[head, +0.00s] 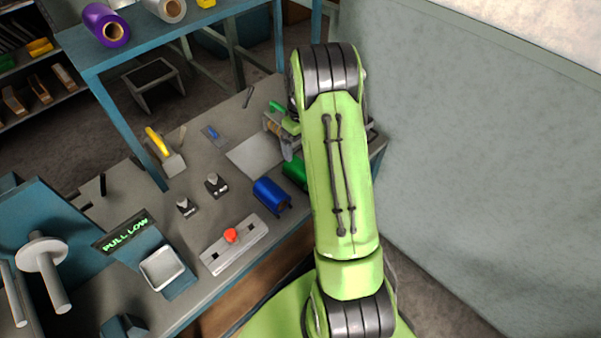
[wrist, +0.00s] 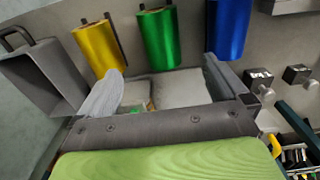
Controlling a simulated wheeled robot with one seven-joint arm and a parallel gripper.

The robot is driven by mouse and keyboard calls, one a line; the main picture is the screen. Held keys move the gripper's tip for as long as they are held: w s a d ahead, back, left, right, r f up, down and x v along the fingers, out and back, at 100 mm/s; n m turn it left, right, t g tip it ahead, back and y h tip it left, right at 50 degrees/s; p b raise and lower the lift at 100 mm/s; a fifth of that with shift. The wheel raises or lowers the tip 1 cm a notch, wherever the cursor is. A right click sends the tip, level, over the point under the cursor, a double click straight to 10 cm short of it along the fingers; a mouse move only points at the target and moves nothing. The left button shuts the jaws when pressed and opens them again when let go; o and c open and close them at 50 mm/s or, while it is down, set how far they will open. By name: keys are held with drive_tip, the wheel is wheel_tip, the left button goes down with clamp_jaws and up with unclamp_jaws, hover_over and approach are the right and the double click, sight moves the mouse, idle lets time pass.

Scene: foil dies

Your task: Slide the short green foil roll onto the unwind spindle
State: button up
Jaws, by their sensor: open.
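A green foil roll (head: 295,172) lies on the bench and is partly hidden by my arm in the head view. In the wrist view the green roll (wrist: 160,38) lies between a yellow roll (wrist: 97,46) and a blue roll (wrist: 228,28). My gripper (wrist: 166,92) is open, with no roll between its fingers, and the green roll is beyond the fingertips. In the head view my arm hides much of the gripper. A pale spindle with a round flange (head: 42,255) sticks out of the blue machine at lower left. A second rod (head: 12,292) stands beside it.
The blue roll (head: 271,195) lies left of the green one. Two small dies (head: 216,184), a grey plate with a red knob (head: 231,236), a "PULL LOW" display (head: 126,230) and a yellow-handled tool (head: 160,145) occupy the bench. A grey partition (head: 470,150) stands at right.

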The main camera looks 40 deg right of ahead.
sight(302, 166)
wheel_tip(302, 166, down, 8)
drive_tip(key=shift+r+b, duration=0.1)
drive_tip(key=shift+b, duration=0.5)
wheel_tip(302, 166, down, 6)
drive_tip(key=shift+s+r+b, duration=0.1)
drive_tip(key=shift+r+b, duration=0.1)
drive_tip(key=shift+b, duration=0.35)
drive_tip(key=shift+r, duration=0.15)
drive_tip(key=c, duration=1.2)
